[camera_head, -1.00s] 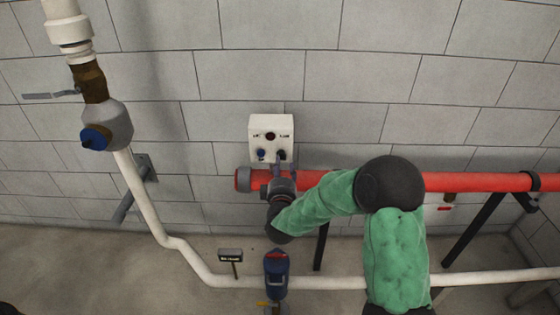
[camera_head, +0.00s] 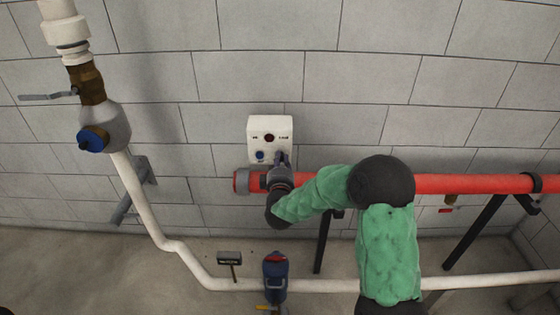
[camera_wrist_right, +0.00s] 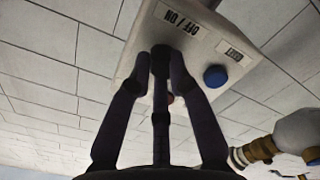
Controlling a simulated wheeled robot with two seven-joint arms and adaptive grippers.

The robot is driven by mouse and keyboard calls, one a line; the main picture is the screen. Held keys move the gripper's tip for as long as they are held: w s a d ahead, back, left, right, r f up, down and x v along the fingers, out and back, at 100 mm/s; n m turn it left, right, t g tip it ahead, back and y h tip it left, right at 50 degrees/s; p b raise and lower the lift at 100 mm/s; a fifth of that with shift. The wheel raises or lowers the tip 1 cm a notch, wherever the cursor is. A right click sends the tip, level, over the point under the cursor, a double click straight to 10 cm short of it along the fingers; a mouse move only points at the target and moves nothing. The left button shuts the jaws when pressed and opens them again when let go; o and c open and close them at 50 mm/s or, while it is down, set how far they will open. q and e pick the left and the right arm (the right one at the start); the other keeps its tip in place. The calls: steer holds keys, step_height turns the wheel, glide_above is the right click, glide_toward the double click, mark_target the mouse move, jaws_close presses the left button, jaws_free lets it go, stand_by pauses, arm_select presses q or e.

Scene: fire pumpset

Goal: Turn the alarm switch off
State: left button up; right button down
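The alarm box (camera_head: 270,125) is a white panel on the block wall, with a dark red round part (camera_head: 269,138) and a blue button (camera_head: 260,155). My right gripper (camera_head: 281,157) is at the box's lower right, over the place where a dark knob showed earlier. In the right wrist view, the fingertips (camera_wrist_right: 160,58) are close together below the OFF / ON label (camera_wrist_right: 182,19). The blue button (camera_wrist_right: 215,75) is beside them, apart. The knob is hidden behind the fingers, so I cannot tell whether they grip it. My left gripper is not in view.
A red pipe (camera_head: 460,183) runs along the wall just below the box, behind my right arm. A white pipe (camera_head: 145,197) with a blue-capped valve (camera_head: 95,138) stands at left. A blue valve (camera_head: 275,268) and a small sign (camera_head: 229,258) are low in front.

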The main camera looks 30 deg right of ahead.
steer(key=shift+r, duration=0.1)
steer(key=m+b, duration=0.4)
steer(key=m, duration=0.2)
steer(key=shift+d, duration=0.15)
steer(key=m+b, duration=0.2)
steer(key=m, duration=0.1)
steer(key=shift+m, duration=0.4)
steer(key=shift+m+b, duration=0.7)
steer(key=shift+m, duration=0.4)
steer(key=c, duration=1.1)
jaws_free()
steer(key=shift+c, duration=0.2)
steer(key=shift+f, duration=0.2)
